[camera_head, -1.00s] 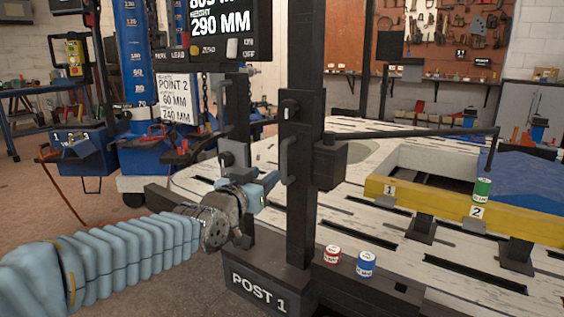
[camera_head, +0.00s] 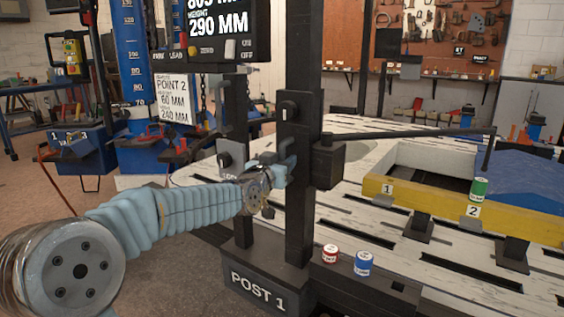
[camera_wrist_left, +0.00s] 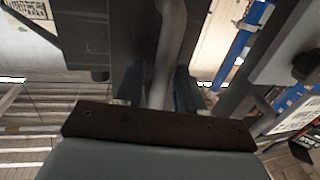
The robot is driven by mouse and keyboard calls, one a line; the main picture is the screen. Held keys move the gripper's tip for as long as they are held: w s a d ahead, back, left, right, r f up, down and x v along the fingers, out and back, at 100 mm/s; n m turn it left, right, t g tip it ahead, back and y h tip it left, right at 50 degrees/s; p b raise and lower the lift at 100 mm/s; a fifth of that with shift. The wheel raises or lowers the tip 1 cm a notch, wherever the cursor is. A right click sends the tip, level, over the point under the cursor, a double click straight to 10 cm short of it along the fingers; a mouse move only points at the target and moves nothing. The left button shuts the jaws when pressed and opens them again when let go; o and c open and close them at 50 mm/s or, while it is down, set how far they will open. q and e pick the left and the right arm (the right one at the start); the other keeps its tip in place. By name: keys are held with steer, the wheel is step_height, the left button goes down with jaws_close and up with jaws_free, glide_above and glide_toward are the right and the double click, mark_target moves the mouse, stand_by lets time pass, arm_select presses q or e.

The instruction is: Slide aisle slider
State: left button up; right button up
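A black post (camera_head: 302,80) stands on a base marked POST 1 (camera_head: 262,290). A dark slider block (camera_head: 328,165) with a long horizontal rod sits on it. A second, shorter upright to the left carries a grey block (camera_head: 231,155) and a handle. I cannot tell from labels which is the aisle slider. My left gripper (camera_head: 284,170) is at the handle side of the dark block. In the left wrist view a vertical bar handle (camera_wrist_left: 170,40) runs between its two fingers (camera_wrist_left: 160,90), which stand apart; firm contact is not visible. My right gripper is not in view.
A display (camera_head: 222,30) reads 290 MM on its lower line, above a POINT 2 card (camera_head: 172,98) giving 60 MM and 240 MM.

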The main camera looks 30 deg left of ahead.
arm_select(q)
jaws_close()
